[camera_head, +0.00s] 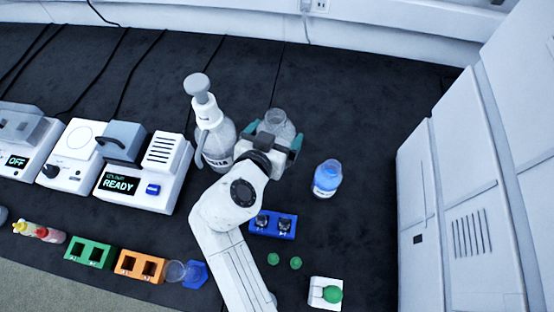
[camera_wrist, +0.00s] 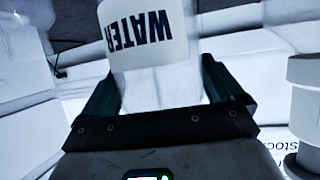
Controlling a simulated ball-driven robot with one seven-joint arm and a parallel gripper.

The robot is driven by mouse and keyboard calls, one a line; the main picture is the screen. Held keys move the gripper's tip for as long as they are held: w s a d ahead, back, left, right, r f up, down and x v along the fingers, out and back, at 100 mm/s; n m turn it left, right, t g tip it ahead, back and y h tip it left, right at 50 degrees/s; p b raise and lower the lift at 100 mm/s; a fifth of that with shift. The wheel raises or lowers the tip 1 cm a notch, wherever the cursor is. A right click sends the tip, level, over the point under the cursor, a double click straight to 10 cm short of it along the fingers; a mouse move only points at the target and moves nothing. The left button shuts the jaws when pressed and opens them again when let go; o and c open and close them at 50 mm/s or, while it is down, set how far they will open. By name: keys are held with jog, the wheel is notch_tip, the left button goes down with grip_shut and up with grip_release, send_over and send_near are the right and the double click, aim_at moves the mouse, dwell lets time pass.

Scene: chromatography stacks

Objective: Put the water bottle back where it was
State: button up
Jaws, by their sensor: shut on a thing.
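The water bottle (camera_head: 277,121) is a clear bottle with an open round mouth in the head view. Its white label reading WATER (camera_wrist: 147,37) fills the upper middle of the wrist view, upside down. My gripper (camera_head: 274,136) is shut on this bottle, with a teal finger on either side of it; the fingers also flank it in the wrist view (camera_wrist: 161,86). The bottle's lower part is hidden by my gripper in the head view. I cannot tell whether its base touches the bench.
A tall pump dispenser bottle (camera_head: 216,144) stands close left of the held bottle. A blue-liquid bottle (camera_head: 327,178) stands to the right. A blue rack (camera_head: 273,223) with dark-capped vials lies nearer me. A READY device (camera_head: 146,176) is at left, white cabinets (camera_head: 445,190) at right. The bench behind is clear.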

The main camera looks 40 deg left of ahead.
jog(key=shift+f, duration=3.9)
jog(key=shift+f, duration=0.2)
jog(key=o, duration=1.3)
jog(key=shift+o, duration=0.2)
jog(key=shift+r, duration=0.25)
jog(key=v, duration=1.2)
jog(key=shift+f+b, duration=0.2)
jog(key=shift+b, duration=0.2)
jog(key=shift+r, duration=0.1)
